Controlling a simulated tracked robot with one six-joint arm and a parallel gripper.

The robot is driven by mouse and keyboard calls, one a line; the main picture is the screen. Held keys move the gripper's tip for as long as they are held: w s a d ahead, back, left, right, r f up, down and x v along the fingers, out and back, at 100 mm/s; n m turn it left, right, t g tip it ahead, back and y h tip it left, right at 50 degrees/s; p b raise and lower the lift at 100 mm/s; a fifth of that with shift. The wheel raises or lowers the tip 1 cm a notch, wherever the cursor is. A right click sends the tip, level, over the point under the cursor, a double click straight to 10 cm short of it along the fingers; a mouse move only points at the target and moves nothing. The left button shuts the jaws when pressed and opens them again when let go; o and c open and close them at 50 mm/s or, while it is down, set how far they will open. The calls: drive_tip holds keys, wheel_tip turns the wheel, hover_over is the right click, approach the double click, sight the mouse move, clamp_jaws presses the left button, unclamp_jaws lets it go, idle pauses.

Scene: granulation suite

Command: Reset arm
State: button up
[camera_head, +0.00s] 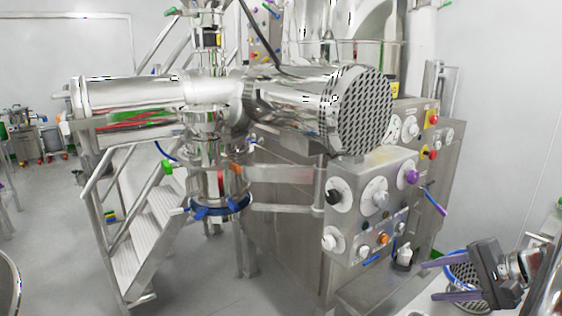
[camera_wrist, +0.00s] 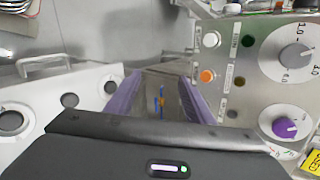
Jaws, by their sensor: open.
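My gripper (camera_head: 448,281) is at the lower right in the head view, beside the control panel (camera_head: 365,215). Its two purple fingers are spread apart with nothing between them. In the wrist view my gripper (camera_wrist: 160,95) shows both purple fingers apart, pointing toward the steel surface beyond. The control panel (camera_wrist: 262,90) is close on the right there, with an orange button (camera_wrist: 207,75), a large grey dial (camera_wrist: 294,54) and a purple knob (camera_wrist: 285,128).
A perforated steel cylinder (camera_head: 360,110) and pipework stand above the panel. White stairs (camera_head: 145,230) are at the left. A white panel with round dark holes (camera_wrist: 68,101) lies left of my gripper. Grey floor (camera_head: 60,260) is open at the left.

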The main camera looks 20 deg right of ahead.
drive_tip(key=s+a+f+n+g+h, duration=0.2)
drive_tip(key=a+n+g, duration=0.1)
drive_tip(key=a, duration=0.6)
drive_tip(key=s+a+f+n+g+h, duration=0.2)
drive_tip(key=s+a+n+g, duration=0.15)
drive_tip(key=a, duration=0.45)
drive_tip(key=s+a+r+n+t, duration=0.1)
drive_tip(key=a+n, duration=0.3)
drive_tip(key=a, duration=0.4)
drive_tip(key=s+a+r+n+t, duration=0.1)
drive_tip(key=a+r+n+t, duration=0.1)
drive_tip(key=a+n, duration=0.3)
drive_tip(key=shift+a+r, duration=0.4)
drive_tip(key=shift+a, duration=1.45)
